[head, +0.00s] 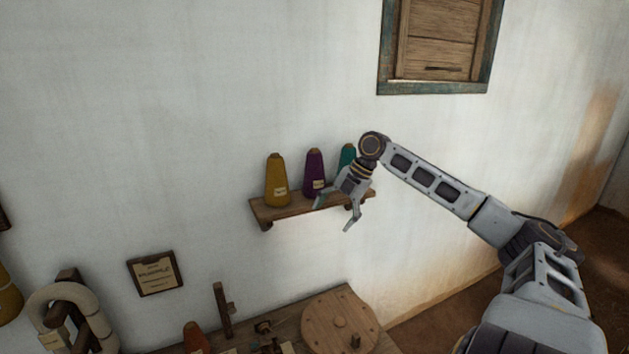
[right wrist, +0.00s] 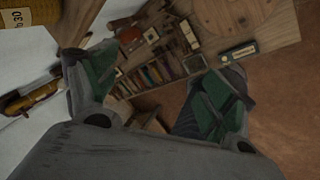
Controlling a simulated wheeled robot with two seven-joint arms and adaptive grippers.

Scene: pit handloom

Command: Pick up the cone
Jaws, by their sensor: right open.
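Three thread cones stand upright on a small wooden wall shelf (head: 285,212): a yellow cone (head: 277,178) at the left, a purple cone (head: 315,172) in the middle and a teal cone (head: 347,155) at the right, partly hidden by my right arm. My right gripper (head: 333,214) is open and empty in front of the shelf's right part, pointing down-left, its fingers apart. In the right wrist view, part of a yellow cone with a label (right wrist: 22,12) shows at the top left, outside the open fingers. My left gripper is not in view.
Below is a wooden bench with a round wooden disc (head: 340,322) and an orange cone (head: 196,337). A framed plaque (head: 155,273) hangs on the white wall. A pale coil (head: 70,300) is at lower left.

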